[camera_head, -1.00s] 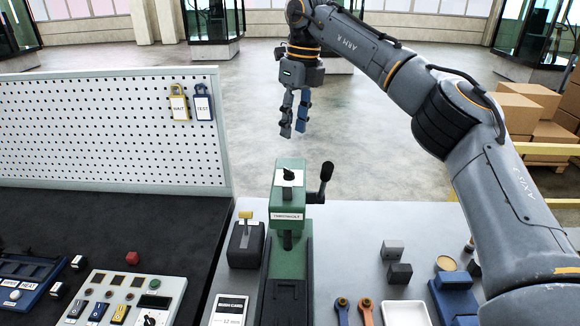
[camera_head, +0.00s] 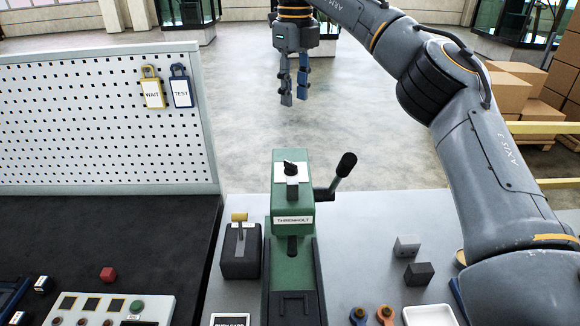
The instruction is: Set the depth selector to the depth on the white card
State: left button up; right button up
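The green press (camera_head: 293,246) stands in the middle of the bench. The depth selector, a small black knob (camera_head: 290,168), sits on a white plate on top of the press head. Its setting is too small to read. The white card (camera_head: 230,320) lies left of the press base. Only its top edge shows, and its depth line is cut off below. My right gripper (camera_head: 294,98) hangs fingers down, above and beyond the press head in the picture, apart from it and empty. Its fingers look close together, but the angle hides their opening. My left gripper is out of view.
A crank lever (camera_head: 345,166) sticks out on the press's right. A dark box with a yellow handle (camera_head: 239,246) stands left of it. A pegboard (camera_head: 105,125) stands at left.

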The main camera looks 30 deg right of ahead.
notch_tip(320, 180, down, 4)
jog(key=b, duration=0.3)
jog(key=p, duration=0.3)
send_near(293, 164)
notch_tip(293, 164, down, 7)
jog(key=shift+f, duration=0.1)
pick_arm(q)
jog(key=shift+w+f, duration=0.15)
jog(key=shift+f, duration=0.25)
pick_arm(e)
jog(key=shift+f, duration=0.75)
grip_shut()
